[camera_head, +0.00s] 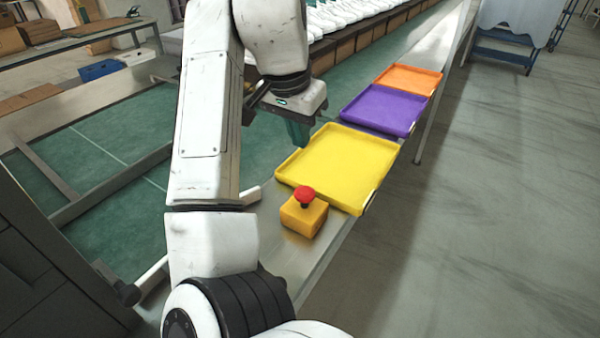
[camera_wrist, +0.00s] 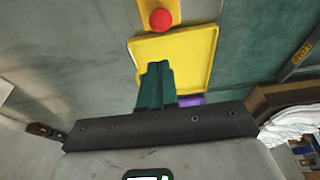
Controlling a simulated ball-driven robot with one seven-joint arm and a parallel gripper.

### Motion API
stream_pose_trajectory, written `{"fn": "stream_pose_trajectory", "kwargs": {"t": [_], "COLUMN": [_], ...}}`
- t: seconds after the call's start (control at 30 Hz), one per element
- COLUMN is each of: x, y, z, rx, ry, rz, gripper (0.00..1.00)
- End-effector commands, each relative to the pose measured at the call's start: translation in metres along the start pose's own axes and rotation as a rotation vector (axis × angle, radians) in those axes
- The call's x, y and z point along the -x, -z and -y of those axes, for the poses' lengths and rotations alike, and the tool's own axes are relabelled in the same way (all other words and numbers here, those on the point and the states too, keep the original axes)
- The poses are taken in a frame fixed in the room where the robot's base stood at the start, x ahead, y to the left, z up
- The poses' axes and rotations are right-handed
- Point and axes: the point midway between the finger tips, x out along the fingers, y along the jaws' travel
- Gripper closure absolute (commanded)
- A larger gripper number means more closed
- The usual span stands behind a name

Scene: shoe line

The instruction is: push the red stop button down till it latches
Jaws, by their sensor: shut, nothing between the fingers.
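The red stop button (camera_head: 305,194) sits on top of a yellow box (camera_head: 303,217) on the metal table edge, in front of the yellow tray. It stands up on its stem above the box. In the wrist view the red button (camera_wrist: 160,20) is at the top, beyond the fingertips, with part of its yellow box cut off by the frame edge. The shut fingers also show in the wrist view (camera_wrist: 157,70).
A yellow tray (camera_head: 340,165) lies right behind the button box. A purple tray (camera_head: 385,110) and an orange tray (camera_head: 409,80) follow along the table. Rows of white shoes (camera_head: 340,14) stand at the back. Open floor lies to the right.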

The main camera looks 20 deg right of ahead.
Motion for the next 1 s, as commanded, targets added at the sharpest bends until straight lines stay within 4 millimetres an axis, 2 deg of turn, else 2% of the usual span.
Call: {"fn": "stream_pose_trajectory", "kwargs": {"t": [0.47, 0.67, 1.0], "x": [-0.003, -0.030, -0.097], "y": [-0.001, -0.002, -0.002], "z": [0.001, 0.001, 0.001], "rx": [-0.001, -0.001, 0.000], "ry": [-0.001, -0.002, -0.001], "rz": [0.003, 0.005, 0.005], "gripper": [1.00, 1.00, 1.00]}}
